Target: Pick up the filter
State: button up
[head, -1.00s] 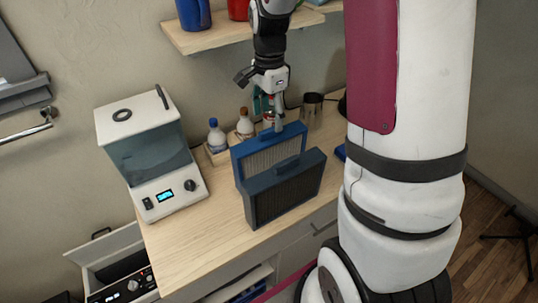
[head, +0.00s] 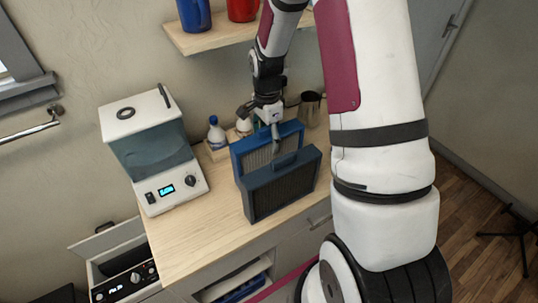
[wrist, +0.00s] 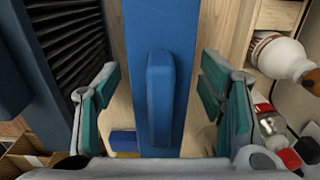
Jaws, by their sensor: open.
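Two framed filters stand upright on the wooden counter. The rear one is a blue filter (head: 257,158) with light pleats. The front one is a darker filter (head: 280,194) with dark pleats. My gripper (head: 264,124) is at the top of the blue filter, with one finger in front of its face. In the wrist view my open fingers (wrist: 160,85) straddle the blue filter's top edge (wrist: 188,30) and raised handle (wrist: 160,105), with a gap on each side. The dark filter shows at the left there (wrist: 68,35). The far finger is partly hidden in the head view.
A metal cup (head: 310,108) is at the back right. A white machine (head: 165,165) stands at the left. A shelf (head: 225,38) hangs above. The counter's front left is clear (head: 195,240).

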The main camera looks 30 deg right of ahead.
grip_shut()
